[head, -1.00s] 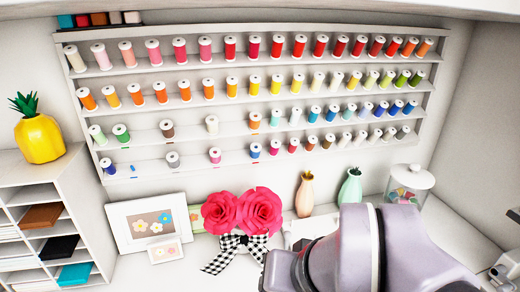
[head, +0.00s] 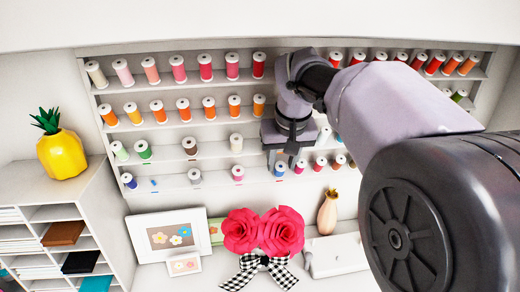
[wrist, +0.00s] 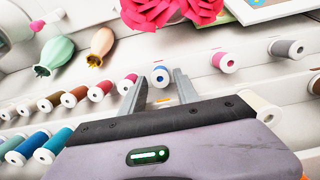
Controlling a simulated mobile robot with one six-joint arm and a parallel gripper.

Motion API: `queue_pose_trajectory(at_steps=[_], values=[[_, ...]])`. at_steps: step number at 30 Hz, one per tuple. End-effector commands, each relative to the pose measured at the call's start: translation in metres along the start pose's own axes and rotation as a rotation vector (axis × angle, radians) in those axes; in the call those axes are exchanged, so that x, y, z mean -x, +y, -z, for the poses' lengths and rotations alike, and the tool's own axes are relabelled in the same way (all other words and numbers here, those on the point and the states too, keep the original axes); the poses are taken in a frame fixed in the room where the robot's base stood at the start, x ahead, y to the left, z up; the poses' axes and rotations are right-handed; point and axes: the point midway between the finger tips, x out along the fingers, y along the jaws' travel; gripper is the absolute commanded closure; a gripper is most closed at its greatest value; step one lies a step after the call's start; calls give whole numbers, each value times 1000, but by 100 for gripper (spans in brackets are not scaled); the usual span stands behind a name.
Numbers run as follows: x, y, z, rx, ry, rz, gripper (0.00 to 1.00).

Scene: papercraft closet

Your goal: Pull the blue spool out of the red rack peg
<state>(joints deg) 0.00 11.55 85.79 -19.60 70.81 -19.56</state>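A blue spool (head: 280,168) sits on the lowest row of the white thread rack (head: 375,150); its white end and blue thread also show in the wrist view (wrist: 160,76). My gripper (head: 281,161) is at the rack's lower row, just above this spool in the head view. In the wrist view its two fingers stand apart, one on each side of the spool, and the gripper (wrist: 160,84) is open and empty. I cannot tell whether the fingers touch the spool. No red peg can be made out. Another blue spool (head: 128,181) is at the far left of that row.
In the wrist view a pink spool (wrist: 129,82) is close beside one finger, and a magenta spool (wrist: 225,62) stands farther off on the other side. A white spool (wrist: 262,112) is close to my gripper body. Pink flowers (head: 262,232) and a peach vase (head: 327,212) stand below the rack.

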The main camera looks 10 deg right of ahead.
Motion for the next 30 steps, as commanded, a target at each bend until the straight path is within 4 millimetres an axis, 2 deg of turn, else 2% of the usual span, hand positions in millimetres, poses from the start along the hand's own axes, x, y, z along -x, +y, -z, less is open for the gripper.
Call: queue_pose_trajectory(at_steps=[1,3,12,15,18,19,20,23,24,30], values=[[-9,0,-2,0,-1,0,63],[-14,0,-1,0,0,1,63],[-15,0,-1,0,1,1,65],[-15,0,-1,-1,1,1,84],[-15,0,-1,0,1,1,100],[-15,0,-1,0,1,1,100],[-14,0,-1,0,1,1,77],[-14,0,-1,-1,1,1,96],[-14,0,-1,-1,1,1,100],[-12,0,-1,-1,2,1,100]])
